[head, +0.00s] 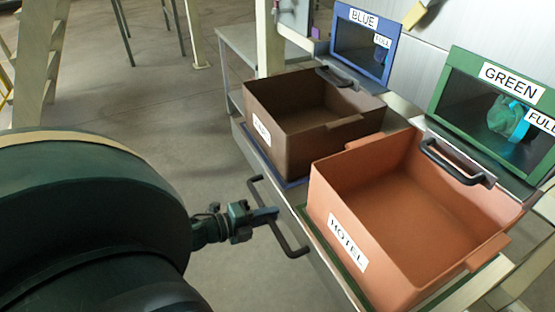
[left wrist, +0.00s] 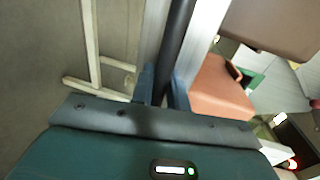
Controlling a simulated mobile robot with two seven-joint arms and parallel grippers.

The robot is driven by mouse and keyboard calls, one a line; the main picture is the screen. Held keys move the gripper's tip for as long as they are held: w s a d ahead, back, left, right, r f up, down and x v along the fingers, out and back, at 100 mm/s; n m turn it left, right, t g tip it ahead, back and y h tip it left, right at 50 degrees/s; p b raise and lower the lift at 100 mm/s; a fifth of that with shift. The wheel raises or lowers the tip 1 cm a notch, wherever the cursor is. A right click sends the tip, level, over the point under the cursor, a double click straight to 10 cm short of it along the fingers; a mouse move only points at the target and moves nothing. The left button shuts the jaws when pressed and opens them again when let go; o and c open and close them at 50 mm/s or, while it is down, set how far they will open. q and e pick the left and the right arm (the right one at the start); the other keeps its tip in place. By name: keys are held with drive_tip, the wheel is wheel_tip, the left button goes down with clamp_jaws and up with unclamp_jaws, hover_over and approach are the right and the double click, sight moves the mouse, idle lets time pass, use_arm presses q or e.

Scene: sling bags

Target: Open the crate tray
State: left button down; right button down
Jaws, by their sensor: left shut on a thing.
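The crate tray (head: 318,254) is a long grey slab edge under two crates, in the right half of the head view. A dark bar handle (head: 291,246) stands out from its front edge. My left gripper (head: 267,215) is shut on the middle of this handle. In the left wrist view the dark handle (left wrist: 177,45) runs between the two blue-grey fingers (left wrist: 162,88). An orange crate (head: 345,205) labelled HOTEL and a brown crate (head: 305,133) stand on the tray. My right gripper is out of view.
Behind the crates stand a blue-framed bin (head: 365,42) marked BLUE and a green-framed one (head: 495,105) marked GREEN. A grey table (head: 245,45) and a ladder (head: 40,60) stand at the back. The floor (head: 185,110) before the tray is clear.

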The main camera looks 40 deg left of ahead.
use_arm(q)
drive_tip(key=shift+v, duration=1)
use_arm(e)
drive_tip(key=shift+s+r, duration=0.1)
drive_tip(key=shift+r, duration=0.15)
use_arm(q)
drive_tip(key=shift+f, duration=0.25)
drive_tip(key=c, duration=1.4)
unclamp_jaws()
drive_tip(key=shift+s, duration=0.1)
